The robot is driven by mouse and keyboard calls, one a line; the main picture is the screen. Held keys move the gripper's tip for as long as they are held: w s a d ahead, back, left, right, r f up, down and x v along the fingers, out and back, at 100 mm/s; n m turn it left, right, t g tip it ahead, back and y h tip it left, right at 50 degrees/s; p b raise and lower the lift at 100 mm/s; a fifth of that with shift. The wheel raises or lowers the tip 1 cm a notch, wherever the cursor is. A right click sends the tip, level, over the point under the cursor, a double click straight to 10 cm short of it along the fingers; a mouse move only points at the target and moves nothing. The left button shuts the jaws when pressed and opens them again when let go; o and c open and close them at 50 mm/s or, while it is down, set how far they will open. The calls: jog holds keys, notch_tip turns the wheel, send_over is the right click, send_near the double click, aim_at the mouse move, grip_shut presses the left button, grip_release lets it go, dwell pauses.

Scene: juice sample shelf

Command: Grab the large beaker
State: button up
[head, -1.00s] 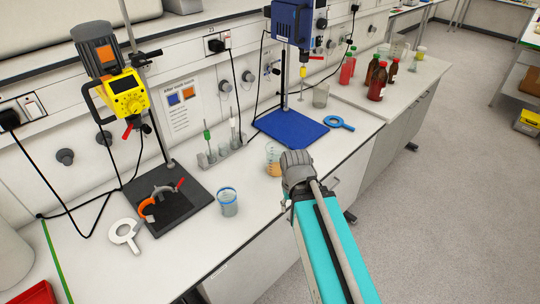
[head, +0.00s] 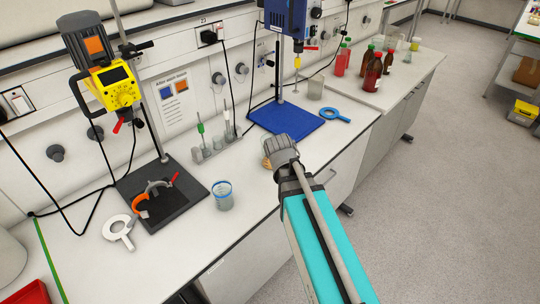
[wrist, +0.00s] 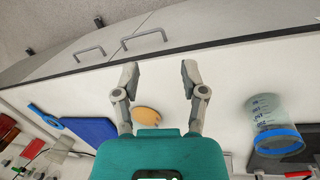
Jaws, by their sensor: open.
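A clear beaker with orange liquid (head: 266,162) stands on the white bench, mostly hidden behind my gripper (head: 281,150) in the head view. In the wrist view its orange content (wrist: 147,115) shows as a disc between the finger bases, behind the fingertips. The glass outline is hard to see there. My gripper (wrist: 160,73) is open and empty, with its fingers apart. A second beaker with a blue rim band (head: 223,197) and printed markings stands to the left; it appears at the right in the wrist view (wrist: 264,112). I cannot tell for certain which beaker is the large one.
A black stand base (head: 185,208) with a yellow stirrer (head: 112,88) stands left. A blue stand base (head: 285,118), a blue ring (head: 336,115), a tube rack (head: 215,147) and several red and brown bottles (head: 373,72) are farther back. The front bench edge is near my arm.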

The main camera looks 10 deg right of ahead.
jog(key=w+a+r+n+t+h+b, duration=0.2)
jog(key=w+a+n+h, duration=0.3)
jog(key=w+n, duration=0.3)
jog(key=w+a+r+n+t+h+b, duration=0.2)
jog(key=w+a+r+n+h+b, duration=0.1)
jog(key=w+a+n+h, duration=0.2)
jog(key=w+a+n, duration=0.2)
jog(key=w+n, duration=0.2)
jog(key=shift+w+n+h, duration=0.25)
jog(key=shift+n+h, duration=0.05)
jog(key=shift+b, duration=0.3)
jog(key=b+x, duration=0.3)
jog(key=x, duration=0.5)
jog(key=shift+d+f, duration=0.15)
jog(key=shift+d, duration=0.1)
jog(key=shift+w+d, duration=0.1)
jog(key=b+x, duration=0.2)
jog(key=x, duration=0.1)
jog(key=shift+w+d+f, duration=0.15)
jog(key=shift+f, duration=0.15)
jog(key=shift+w+d+f, duration=0.2)
jog(key=shift+w+d, duration=0.05)
jog(key=shift+d, duration=0.45)
